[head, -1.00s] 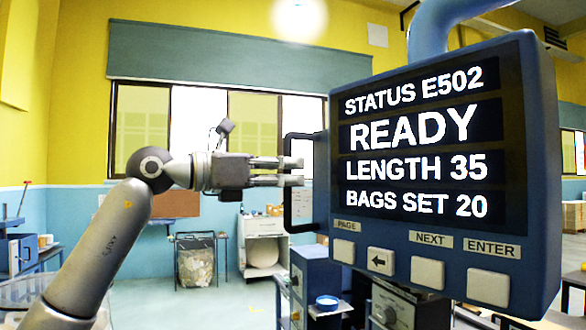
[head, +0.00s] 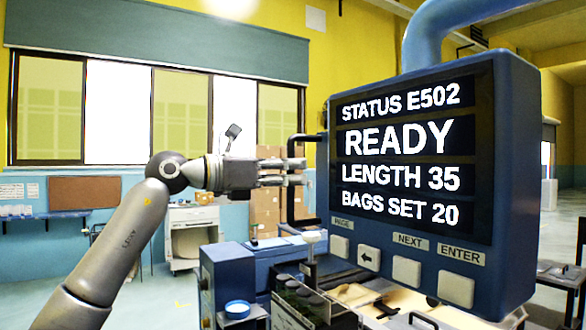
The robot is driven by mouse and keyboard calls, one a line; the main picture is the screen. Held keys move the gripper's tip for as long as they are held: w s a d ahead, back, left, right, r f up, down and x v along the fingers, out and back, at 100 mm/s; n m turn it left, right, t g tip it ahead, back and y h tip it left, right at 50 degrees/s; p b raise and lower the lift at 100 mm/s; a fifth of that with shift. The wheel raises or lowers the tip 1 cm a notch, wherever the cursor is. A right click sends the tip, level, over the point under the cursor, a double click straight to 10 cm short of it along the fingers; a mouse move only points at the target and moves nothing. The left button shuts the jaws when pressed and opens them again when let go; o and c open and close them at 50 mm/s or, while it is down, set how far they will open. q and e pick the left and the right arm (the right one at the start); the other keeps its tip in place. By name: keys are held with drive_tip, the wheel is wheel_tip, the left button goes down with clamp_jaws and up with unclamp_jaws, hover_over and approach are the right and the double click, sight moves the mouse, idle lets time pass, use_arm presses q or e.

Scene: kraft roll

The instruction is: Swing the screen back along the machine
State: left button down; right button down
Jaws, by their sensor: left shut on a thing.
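The screen (head: 405,145) is a blue box on a thick curved blue pipe arm (head: 436,40). Its lit face reads STATUS E502, READY, LENGTH 35, BAGS SET 20, with several white buttons below. A black bar handle (head: 292,206) stands off its left side. My left gripper (head: 296,172) is at that handle, its fingers shut on the bar from the left. My right gripper is not in view.
The blue machine (head: 222,282) with a small blue dish (head: 238,309) lies below and behind the screen. Cardboard boxes (head: 266,200) are stacked by the back wall. A white cabinet (head: 192,235) stands at the back left.

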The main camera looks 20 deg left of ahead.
use_arm(q)
drive_tip(key=shift+r, duration=0.45)
drive_tip(key=c, duration=1.9)
unclamp_jaws()
drive_tip(key=shift+o, duration=1)
drive_tip(key=shift+w+d, duration=0.15)
drive_tip(key=shift+w, duration=0.1)
drive_tip(key=shift+o, duration=1.2)
drive_tip(key=shift+w+d+f, duration=0.45)
drive_tip(key=shift+w+d, duration=0.15)
drive_tip(key=shift+w, duration=0.2)
drive_tip(key=v, duration=1.2)
drive_tip(key=shift+a, duration=0.1)
